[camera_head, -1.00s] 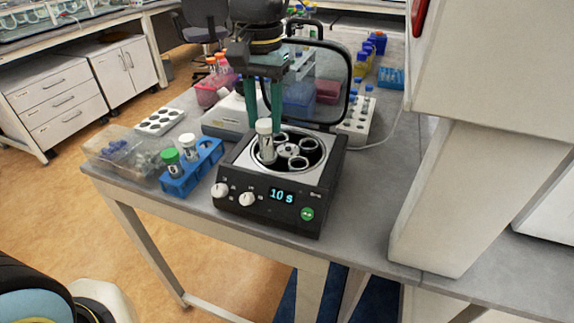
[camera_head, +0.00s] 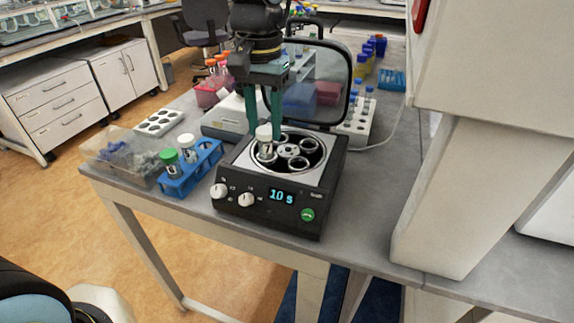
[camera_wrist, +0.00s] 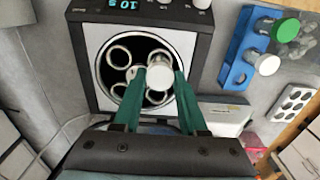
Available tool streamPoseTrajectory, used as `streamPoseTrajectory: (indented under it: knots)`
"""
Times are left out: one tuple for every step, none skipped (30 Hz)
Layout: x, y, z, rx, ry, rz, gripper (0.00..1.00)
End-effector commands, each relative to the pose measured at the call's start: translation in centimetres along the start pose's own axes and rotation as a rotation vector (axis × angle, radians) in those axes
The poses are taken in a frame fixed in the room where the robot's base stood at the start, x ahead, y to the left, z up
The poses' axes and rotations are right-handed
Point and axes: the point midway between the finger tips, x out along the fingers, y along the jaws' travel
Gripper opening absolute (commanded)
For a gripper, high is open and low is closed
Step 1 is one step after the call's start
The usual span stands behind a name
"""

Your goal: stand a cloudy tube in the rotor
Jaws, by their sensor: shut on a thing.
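My gripper (camera_head: 265,133) is shut on a white-capped tube (camera_head: 266,152) above the left side of the rotor (camera_head: 289,151) in the open centrifuge (camera_head: 262,212). The tube is upright, and its lower end appears to be in the rotor's left hole; how deep I cannot tell. In the wrist view my gripper (camera_wrist: 160,76) has the white cap (camera_wrist: 160,77) between its green fingers, and the rotor's other visible holes look empty. A blue rack (camera_head: 176,187) left of the centrifuge holds a green-capped tube (camera_head: 172,163) and another white-capped tube (camera_head: 188,148).
The centrifuge's lid (camera_head: 322,75) stands open behind the rotor. A clear bin (camera_head: 112,160) and a white rack with holes (camera_head: 160,122) stand at left. A white rack with blue-capped tubes (camera_head: 358,125) stands behind right.

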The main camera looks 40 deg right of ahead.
Motion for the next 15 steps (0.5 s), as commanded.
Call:
streamPoseTrajectory:
  knots:
    - [0.3,0.0,0.0,0.0,0.0,0.0,0.06]
    - [0.4,0.0,0.0,0.0,0.0,0.0,0.06]
    - [0.5,0.0,0.0,0.0,0.0,0.0,0.06]
    - [0.6,0.0,0.0,0.0,0.0,0.0,0.06]
    - [0.7,0.0,0.0,0.0,0.0,0.0,0.06]
    - [0.8,0.0,0.0,0.0,0.0,0.0,0.06]
    - [0.9,0.0,0.0,0.0,0.0,0.0,0.06]
    - [0.9,0.0,0.0,0.0,0.0,0.0,0.06]
    - [1.1,0.0,0.0,0.0,0.0,0.0,0.06]
    - [1.1,0.0,0.0,0.0,0.0,0.0,0.06]
    - [1.2,0.0,0.0,0.0,0.0,0.0,0.06]
    - [1.4,0.0,0.0,0.0,0.0,0.0,0.06]
    - [1.4,0.0,0.0,0.0,0.0,0.0,0.06]
    - [1.5,0.0,0.0,0.0,0.0,0.0,0.06]
    - [1.6,0.0,0.0,0.0,0.0,0.0,0.06]
